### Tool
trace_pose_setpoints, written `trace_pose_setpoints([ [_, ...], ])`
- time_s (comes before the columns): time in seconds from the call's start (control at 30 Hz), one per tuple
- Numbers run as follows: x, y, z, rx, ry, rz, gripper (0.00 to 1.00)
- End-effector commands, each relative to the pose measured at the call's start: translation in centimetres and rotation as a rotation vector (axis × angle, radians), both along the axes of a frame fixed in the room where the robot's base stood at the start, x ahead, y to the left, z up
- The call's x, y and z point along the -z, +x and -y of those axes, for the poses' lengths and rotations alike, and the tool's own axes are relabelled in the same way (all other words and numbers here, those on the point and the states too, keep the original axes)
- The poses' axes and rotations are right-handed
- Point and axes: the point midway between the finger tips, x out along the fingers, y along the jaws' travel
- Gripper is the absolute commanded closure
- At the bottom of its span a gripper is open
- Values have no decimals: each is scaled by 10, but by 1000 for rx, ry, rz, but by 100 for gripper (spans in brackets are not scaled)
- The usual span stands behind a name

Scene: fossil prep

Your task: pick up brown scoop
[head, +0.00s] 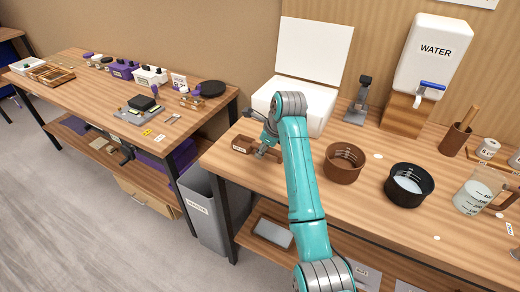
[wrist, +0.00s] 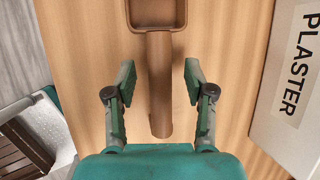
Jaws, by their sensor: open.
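The brown scoop (wrist: 160,85) lies on the wooden table in the wrist view, its square pan at the top edge and its handle pointing down toward my gripper. My gripper (wrist: 159,72) is open, with one finger on each side of the handle and a gap on both sides. The pan is partly cut off by the picture edge. In the head view the scoop (head: 243,145) sits near the table's left end, its handle mostly hidden by my gripper (head: 263,152).
A white plaster box (head: 262,97) with its lid up stands just behind; it shows at the right in the wrist view (wrist: 290,90). A brown bowl (head: 343,165) and a black bowl (head: 409,187) stand to the right. A grey waste bin (head: 208,215) is below the table's left edge.

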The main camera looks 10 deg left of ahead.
Motion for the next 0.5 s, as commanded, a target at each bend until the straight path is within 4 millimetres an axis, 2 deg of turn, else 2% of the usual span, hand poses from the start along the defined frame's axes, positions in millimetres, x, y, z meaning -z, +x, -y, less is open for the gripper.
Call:
trace_pose_setpoints([
  [0.03, 0, 0, 0, 0, 0, 0, 46],
  [0.2, 0, 0, 0, 0, 0, 0, 89],
  [0.27, 0, 0, 0, 0, 0, 0, 100],
  [0.5, 0, 0, 0, 0, 0, 0, 100],
])
